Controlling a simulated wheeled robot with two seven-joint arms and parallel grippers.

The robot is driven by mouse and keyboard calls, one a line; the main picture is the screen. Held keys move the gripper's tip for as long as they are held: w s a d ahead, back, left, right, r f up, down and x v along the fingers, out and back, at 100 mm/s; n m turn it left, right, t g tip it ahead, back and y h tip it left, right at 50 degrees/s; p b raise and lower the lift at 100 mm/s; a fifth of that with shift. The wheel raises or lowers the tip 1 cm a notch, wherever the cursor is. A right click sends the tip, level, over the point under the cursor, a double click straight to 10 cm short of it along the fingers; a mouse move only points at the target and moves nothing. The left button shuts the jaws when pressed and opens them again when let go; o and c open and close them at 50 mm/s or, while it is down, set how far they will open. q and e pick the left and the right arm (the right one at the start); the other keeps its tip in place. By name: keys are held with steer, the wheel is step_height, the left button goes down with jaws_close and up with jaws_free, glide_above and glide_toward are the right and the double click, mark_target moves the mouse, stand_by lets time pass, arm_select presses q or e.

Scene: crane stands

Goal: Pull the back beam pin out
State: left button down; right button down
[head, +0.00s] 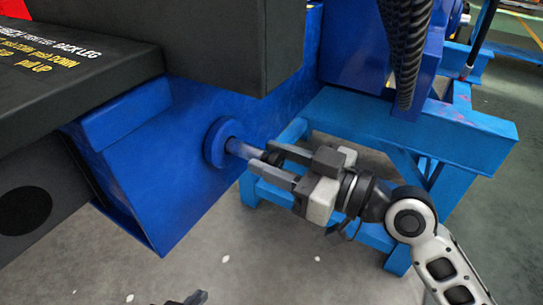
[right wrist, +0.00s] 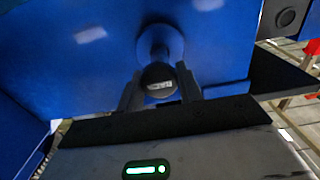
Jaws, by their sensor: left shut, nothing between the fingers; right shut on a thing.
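The beam pin (head: 240,148) is a grey-blue rod standing out of a round blue collar (head: 216,143) on the side of the blue beam (head: 170,165). My right gripper (head: 268,164) comes in from the right and is shut on the pin's outer end. In the right wrist view the pin's dark round end (right wrist: 159,77) sits between my two fingers, in front of the collar (right wrist: 161,43). The inner part of the pin is hidden in the beam. My left gripper (head: 190,299) shows only as dark tips at the bottom edge, shut and empty, well below the beam.
A black block and a dark panel with yellow and white lettering (head: 60,50) lie above the beam at upper left. A light blue stand (head: 420,130) is behind and right of my right gripper. Grey speckled floor (head: 300,265) is open below.

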steer(key=shift+d, duration=0.1)
steer(key=c, duration=1.3)
jaws_free()
steer(key=shift+o, duration=1.4)
steer(key=shift+d, duration=0.15)
steer(key=shift+s, duration=0.1)
